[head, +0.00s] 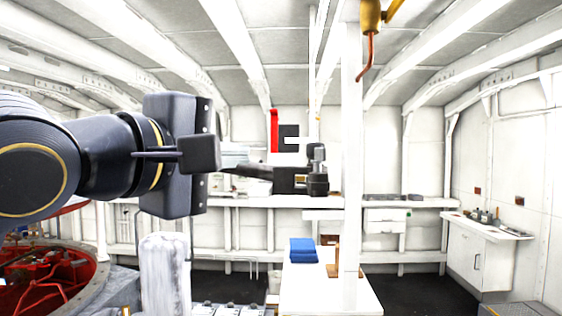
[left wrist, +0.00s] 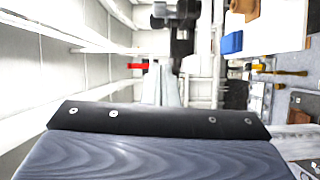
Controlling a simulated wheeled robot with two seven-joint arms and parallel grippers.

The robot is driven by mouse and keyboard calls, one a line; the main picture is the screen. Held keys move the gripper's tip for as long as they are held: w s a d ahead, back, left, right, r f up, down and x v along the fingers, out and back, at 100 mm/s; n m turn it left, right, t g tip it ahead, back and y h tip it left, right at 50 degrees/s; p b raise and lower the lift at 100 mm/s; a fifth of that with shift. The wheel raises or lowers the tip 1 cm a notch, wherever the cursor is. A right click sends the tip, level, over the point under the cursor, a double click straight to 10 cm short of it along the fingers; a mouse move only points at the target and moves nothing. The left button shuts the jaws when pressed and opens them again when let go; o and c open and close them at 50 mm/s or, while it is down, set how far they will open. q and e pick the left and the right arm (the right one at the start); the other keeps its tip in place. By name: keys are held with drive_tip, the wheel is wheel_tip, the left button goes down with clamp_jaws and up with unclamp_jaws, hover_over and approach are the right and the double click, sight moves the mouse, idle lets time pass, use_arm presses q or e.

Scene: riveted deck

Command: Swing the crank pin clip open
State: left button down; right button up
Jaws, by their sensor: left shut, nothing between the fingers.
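My left gripper (head: 248,160) reaches in from the left in the head view. Its fingers are shut and look empty, partly hidden behind a dark block on the wrist. In the left wrist view its pale fingers (left wrist: 166,78) stand beyond the dark screwed plate. I cannot pick out the crank pin clip with certainty. A dark, vise-like fixture (head: 316,180) with a tapered arm shows to the right of the gripper. It also shows at the top of the left wrist view (left wrist: 182,20). I see no contact with it. My right gripper is out of view.
A white post (head: 352,150) rises right of the fixture, with a brass fitting (head: 371,18) at its top. A blue block (head: 302,251) lies on a white bench (head: 310,290). A red round pit with machinery (head: 40,280) is at lower left. Dark floor lies at right.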

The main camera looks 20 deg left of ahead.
use_arm(q)
drive_tip(key=p, duration=0.4)
approach(317, 152)
drive_tip(key=w+a, duration=0.2)
drive_tip(key=w, duration=0.1)
drive_tip(key=shift+w+d+r+h+p, duration=0.1)
drive_tip(key=shift+w+d+h+p, duration=0.3)
drive_tip(key=shift+w+d, duration=0.95)
drive_tip(key=shift+d, duration=0.25)
drive_tip(key=shift+d+f+n+y+b, duration=0.1)
drive_tip(key=shift+n+y+b, duration=0.1)
drive_tip(key=shift+n+y, duration=0.2)
drive_tip(key=shift+f+n+y+b, duration=0.2)
drive_tip(key=shift+n+y, duration=0.1)
drive_tip(key=shift+y, duration=0.2)
drive_tip(key=shift+d+r+y, duration=0.1)
drive_tip(key=shift+y, duration=0.2)
drive_tip(key=shift+n+t, duration=0.3)
